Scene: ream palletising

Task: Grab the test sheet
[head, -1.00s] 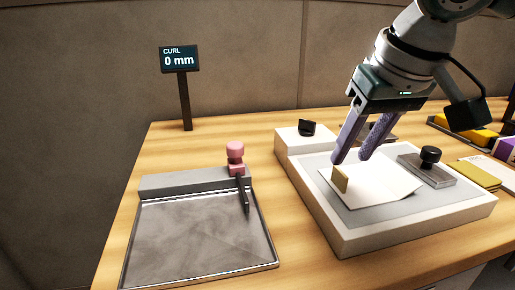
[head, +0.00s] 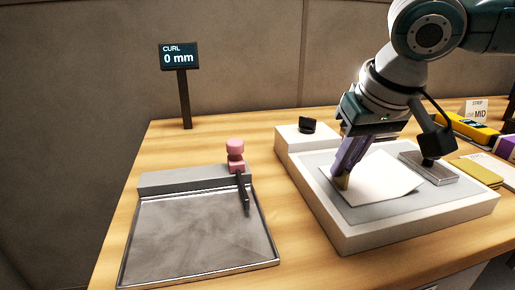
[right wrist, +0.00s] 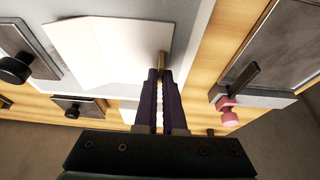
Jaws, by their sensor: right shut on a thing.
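The test sheet (head: 375,178) is a white sheet lying on the grey top of a pale box-like stand (head: 430,222). A small tan tab (head: 342,183) stands at its left edge. My right gripper (head: 343,176) has its purple fingers down at that tab and is shut on it. In the right wrist view the fingers (right wrist: 162,75) are close together with the tab (right wrist: 162,63) at their tips, and the sheet (right wrist: 110,50) spreads to the left. The fingers hide part of the tab. My left gripper is not in view.
A metal tray (head: 200,235) with a pink-knobbed lever (head: 236,150) stands at the left. A black-knobbed metal block (head: 432,168) sits right of the sheet. A display (head: 180,57) reads "CURL 0 mm". Yellow items (head: 470,127) and pads lie at the far right.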

